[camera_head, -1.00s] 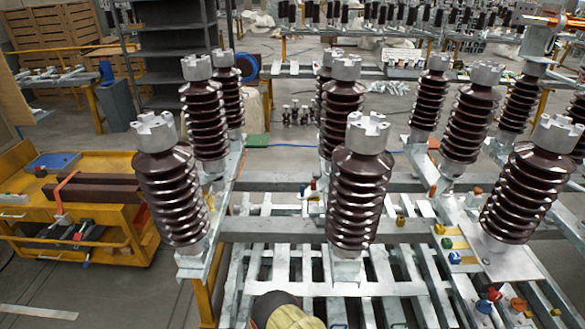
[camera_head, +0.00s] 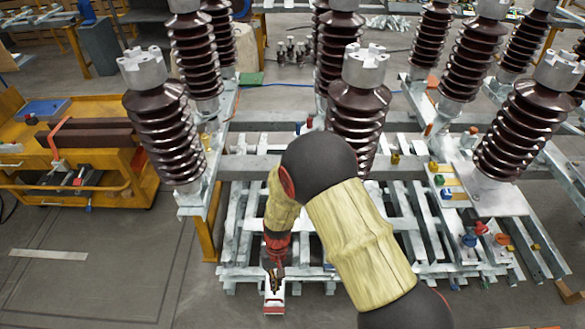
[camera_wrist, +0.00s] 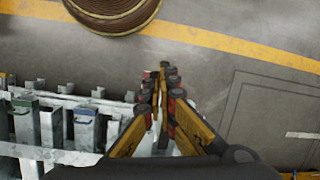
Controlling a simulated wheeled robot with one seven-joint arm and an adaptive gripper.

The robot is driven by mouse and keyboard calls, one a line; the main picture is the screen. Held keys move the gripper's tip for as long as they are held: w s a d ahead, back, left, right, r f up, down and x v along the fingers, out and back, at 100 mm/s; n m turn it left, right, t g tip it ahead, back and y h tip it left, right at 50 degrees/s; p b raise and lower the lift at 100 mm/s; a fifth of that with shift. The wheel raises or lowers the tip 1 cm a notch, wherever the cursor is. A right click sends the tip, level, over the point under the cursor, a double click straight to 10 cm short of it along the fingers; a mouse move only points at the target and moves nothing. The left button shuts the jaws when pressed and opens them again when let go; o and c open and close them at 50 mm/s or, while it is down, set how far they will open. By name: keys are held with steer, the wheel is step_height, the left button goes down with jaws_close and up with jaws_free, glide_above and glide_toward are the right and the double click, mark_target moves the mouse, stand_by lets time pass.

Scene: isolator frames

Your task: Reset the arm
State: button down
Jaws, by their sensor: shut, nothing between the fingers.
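My arm reaches into the head view from the bottom right, bends at a dark elbow and points down at the front edge of the slatted metal frame (camera_head: 232,235). My gripper (camera_head: 272,284) hangs at that edge, small in this view. In the wrist view my gripper (camera_wrist: 164,72) has its fingertips together with nothing between them, over bare grey floor beside the frame. A small white and red piece (camera_head: 274,303) shows right by the gripper in the head view; I cannot tell whether they touch.
Brown ribbed insulators (camera_head: 165,125) stand on the frames, one (camera_head: 358,105) close behind my arm. An orange cart (camera_head: 75,155) stands at left. In the wrist view a round brown ribbed thing (camera_wrist: 115,12) lies by a yellow floor line (camera_wrist: 215,45). The floor at front left is clear.

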steer(key=s+d+r+m+t, duration=0.1)
steer(key=s+d+r+t, duration=0.2)
steer(key=d+r, duration=0.5)
steer(key=s+d+r+t, duration=0.3)
steer(key=d+r, duration=0.5)
steer(key=r, duration=1.4)
steer(key=s+d+r+m+t, duration=0.1)
steer(key=s+d+r+t, duration=0.2)
steer(key=d+r, duration=0.5)
step_height(320, 180, up, 7)
steer(key=shift+d+r+m+h, duration=0.1)
steer(key=shift+d+m+h, duration=0.2)
steer(key=shift+h, duration=0.1)
steer(key=shift+d, duration=0.1)
